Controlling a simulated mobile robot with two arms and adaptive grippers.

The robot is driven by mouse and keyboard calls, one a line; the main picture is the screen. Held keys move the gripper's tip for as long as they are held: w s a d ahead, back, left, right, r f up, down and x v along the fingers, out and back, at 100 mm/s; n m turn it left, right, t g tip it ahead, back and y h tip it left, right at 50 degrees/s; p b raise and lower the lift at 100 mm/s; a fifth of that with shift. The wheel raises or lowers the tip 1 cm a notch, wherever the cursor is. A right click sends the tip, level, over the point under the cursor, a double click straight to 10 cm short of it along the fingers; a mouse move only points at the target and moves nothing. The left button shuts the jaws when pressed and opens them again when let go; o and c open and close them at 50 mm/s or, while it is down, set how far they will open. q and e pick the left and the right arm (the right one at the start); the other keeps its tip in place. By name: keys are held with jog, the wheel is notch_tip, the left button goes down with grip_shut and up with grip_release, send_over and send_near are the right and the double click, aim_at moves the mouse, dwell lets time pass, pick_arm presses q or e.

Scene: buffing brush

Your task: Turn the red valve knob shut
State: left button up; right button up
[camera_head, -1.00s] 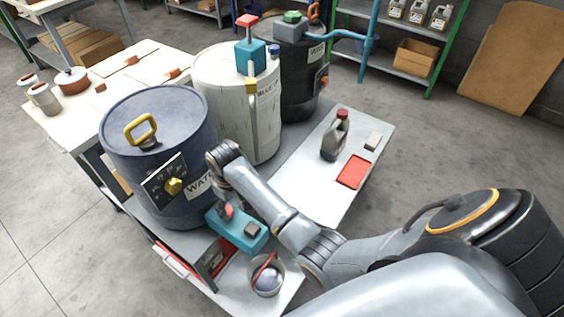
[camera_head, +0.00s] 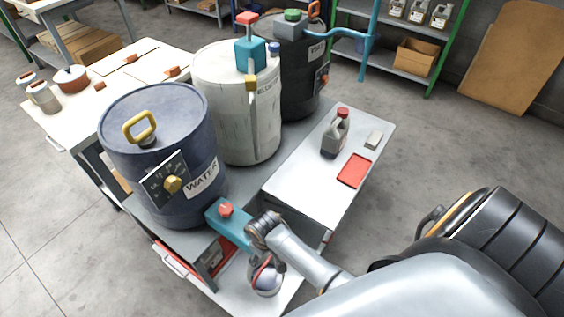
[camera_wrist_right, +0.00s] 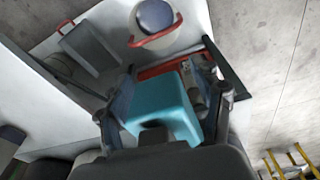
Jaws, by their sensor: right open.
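A red knob (camera_head: 226,209) sits on a teal block (camera_head: 222,228) in front of the blue WATER drum (camera_head: 165,185). Another red knob (camera_head: 246,18) tops a teal valve body (camera_head: 250,53) on the white drum (camera_head: 222,75). My right gripper (camera_head: 268,264) points down just right of the lower knob, over the right end of its teal block. In the right wrist view the fingers (camera_wrist_right: 166,75) are spread on either side of the teal block (camera_wrist_right: 165,110); contact cannot be told. The lower red knob is not visible there. My left gripper is not in view.
A small bucket with a red handle (camera_wrist_right: 157,30) stands close beyond the fingers. A jug (camera_head: 336,136) and a red tray (camera_head: 354,170) are on the bench (camera_head: 300,190). A black drum (camera_head: 288,85) stands at the back. The bench's middle is mostly clear.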

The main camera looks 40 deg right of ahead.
jog(key=s+d+f, duration=0.1)
jog(key=s+f, duration=0.7)
jog(key=f, duration=0.3)
jog(key=shift+f+b, duration=0.15)
jog(key=shift+b, duration=0.2)
jog(key=s+d+f, duration=0.1)
jog(key=s+f, duration=0.5)
jog(key=s, duration=0.6)
jog(key=s+d+f, duration=0.2)
jog(key=s+f, duration=0.3)
jog(key=s, duration=0.8)
jog(key=shift+f, duration=0.35)
jog(key=shift+d, duration=0.1)
